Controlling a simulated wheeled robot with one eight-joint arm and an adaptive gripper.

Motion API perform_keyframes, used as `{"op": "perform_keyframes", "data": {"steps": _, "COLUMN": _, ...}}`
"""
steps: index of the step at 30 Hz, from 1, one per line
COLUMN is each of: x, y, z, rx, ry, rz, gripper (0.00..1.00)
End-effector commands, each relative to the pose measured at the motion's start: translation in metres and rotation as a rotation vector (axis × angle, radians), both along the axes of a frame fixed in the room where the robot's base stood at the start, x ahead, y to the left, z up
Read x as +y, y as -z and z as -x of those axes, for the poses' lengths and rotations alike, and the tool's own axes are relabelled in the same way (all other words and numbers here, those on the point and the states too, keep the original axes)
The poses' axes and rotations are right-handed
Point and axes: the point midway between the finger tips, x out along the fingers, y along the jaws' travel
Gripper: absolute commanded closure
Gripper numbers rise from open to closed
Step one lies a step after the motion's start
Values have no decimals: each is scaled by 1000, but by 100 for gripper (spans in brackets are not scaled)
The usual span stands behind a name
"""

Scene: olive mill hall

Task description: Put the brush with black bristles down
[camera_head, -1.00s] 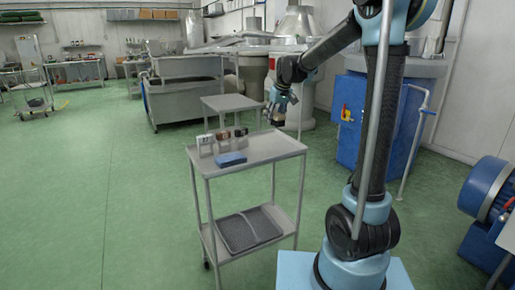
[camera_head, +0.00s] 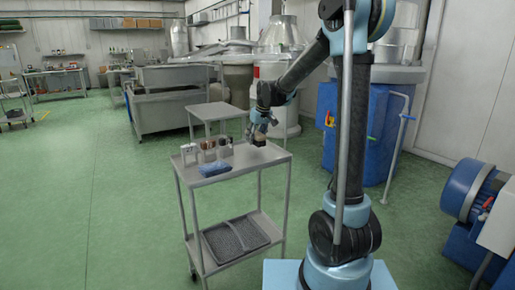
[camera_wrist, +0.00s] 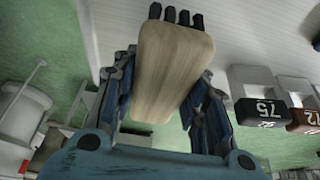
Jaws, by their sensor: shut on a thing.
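My gripper (camera_head: 260,127) is over the back right part of the cart's top shelf (camera_head: 252,162). It is shut on the brush with black bristles (camera_wrist: 172,70). In the wrist view the brush's pale wooden body lies between my blue fingers (camera_wrist: 160,95), with the black bristles at the far end. In the head view the brush (camera_head: 259,140) is a small dark and tan shape below my fingers, close over the shelf. I cannot tell whether it touches the shelf.
Pale holders with number tags (camera_head: 190,153) and dark and brown items (camera_head: 222,143) stand along the shelf's back left. A blue folded item (camera_head: 214,169) lies before them. A grey tray (camera_head: 236,238) is on the lower shelf. The shelf's front right is clear.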

Motion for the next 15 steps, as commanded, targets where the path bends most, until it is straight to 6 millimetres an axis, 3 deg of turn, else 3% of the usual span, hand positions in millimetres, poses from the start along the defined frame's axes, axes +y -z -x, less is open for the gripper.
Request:
{"op": "perform_keyframes", "data": {"steps": 9, "x": 0, "y": 35, "z": -1, "rx": 0, "ry": 0, "rz": 0, "gripper": 82}}
{"op": "perform_keyframes", "data": {"steps": 15, "x": 0, "y": 44, "z": 0, "rx": 0, "ry": 0, "rz": 0, "gripper": 82}}
